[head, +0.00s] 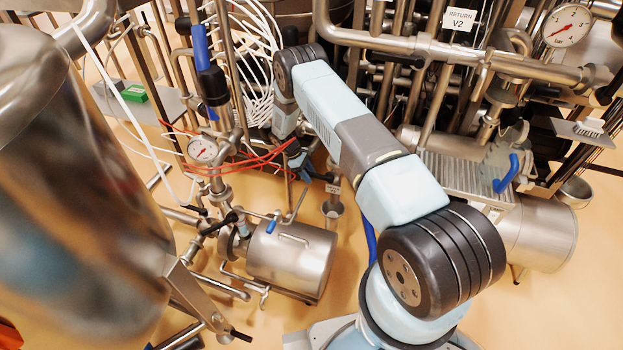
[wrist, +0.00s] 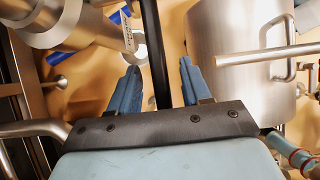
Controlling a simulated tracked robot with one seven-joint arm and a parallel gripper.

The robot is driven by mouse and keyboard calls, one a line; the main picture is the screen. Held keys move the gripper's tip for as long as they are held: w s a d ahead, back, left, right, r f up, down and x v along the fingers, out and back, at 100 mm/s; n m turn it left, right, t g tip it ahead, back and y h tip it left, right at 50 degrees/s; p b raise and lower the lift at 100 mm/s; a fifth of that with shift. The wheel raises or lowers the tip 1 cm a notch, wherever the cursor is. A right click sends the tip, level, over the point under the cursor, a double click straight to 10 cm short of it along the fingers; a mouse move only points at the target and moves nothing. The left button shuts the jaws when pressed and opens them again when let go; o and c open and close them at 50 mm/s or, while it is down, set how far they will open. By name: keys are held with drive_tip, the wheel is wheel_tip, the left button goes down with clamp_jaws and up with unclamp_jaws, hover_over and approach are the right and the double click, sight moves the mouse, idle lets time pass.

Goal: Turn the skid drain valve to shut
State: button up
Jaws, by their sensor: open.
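In the wrist view a long black bar (wrist: 155,50), which looks like a valve lever, runs down between the two blue fingers of my gripper (wrist: 157,85). The fingers are open, one on each side, with gaps showing. The bar's near end is hidden behind the gripper's front plate. A steel pipe fitting with a small white tag (wrist: 128,31) is at upper left; the tag's text is unreadable. In the head view my gripper (head: 301,163) is low among the pipes, close to a small tagged steel fitting (head: 333,208). I cannot tell the valve's position for certain.
A steel tank (wrist: 232,60) with a side handle stands right of the fingers in the wrist view. A horizontal steel cylinder (head: 293,262) lies lower left in the head view. Red hoses (head: 262,158) and white cables (head: 258,40) are close to my wrist. Tan floor shows below.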

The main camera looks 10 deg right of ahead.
drive_tip(key=v, duration=1)
drive_tip(key=shift+r, duration=0.35)
drive_tip(key=shift+w, duration=0.1)
